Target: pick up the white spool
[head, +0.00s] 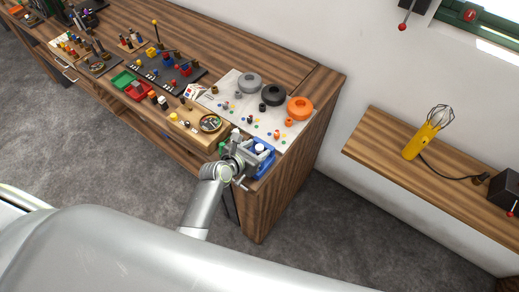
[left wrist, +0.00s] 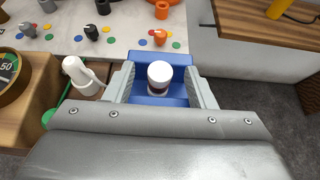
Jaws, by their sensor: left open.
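The white spool (left wrist: 160,74) has a round white top and a dark band below it. It stands upright in a blue tray (left wrist: 147,100), which also shows in the head view (head: 267,170) at the bench's near right corner. My left gripper (left wrist: 161,80) is open, with one finger on each side of the spool. Gaps show between the spool and both fingers. In the head view my left gripper (head: 254,155) hangs over the tray and covers part of it. The lower part of the spool is hard to see. My right gripper is not in view.
A white piece (left wrist: 80,74) stands close outside the left finger. A wooden board (head: 197,126) is left of the tray. Behind is a pale mat with grey, black and orange (head: 300,108) rings and small coloured discs. The bench's right edge is close.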

